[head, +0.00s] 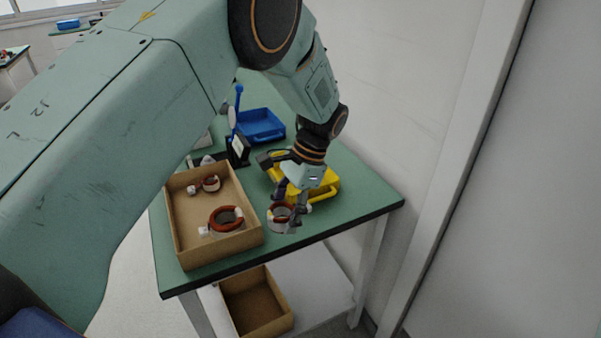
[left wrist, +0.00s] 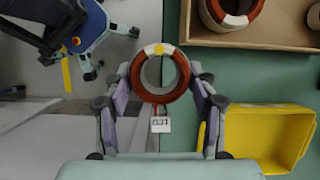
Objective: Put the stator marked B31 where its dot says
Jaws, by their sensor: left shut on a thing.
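My left gripper (head: 288,212) is shut on a stator (head: 279,217), a ring with red-brown windings. In the left wrist view, the stator (left wrist: 138,77) sits between the two fingers, with a yellow dot on its white top section. A small white tag hanging from it (left wrist: 160,125) appears to read B31, upside down in that view. The gripper holds it near the table's front edge, right of the cardboard box and in front of the yellow tray (head: 327,188). The tray also shows in the left wrist view (left wrist: 262,116). My right gripper is not in view.
The cardboard box (head: 182,238) on the green table (head: 370,199) holds two other stators (head: 227,218). A blue tray (head: 262,125) and a black stand (head: 239,150) are farther back. Another cardboard box (head: 257,300) is on the lower shelf. The table's right front corner is clear.

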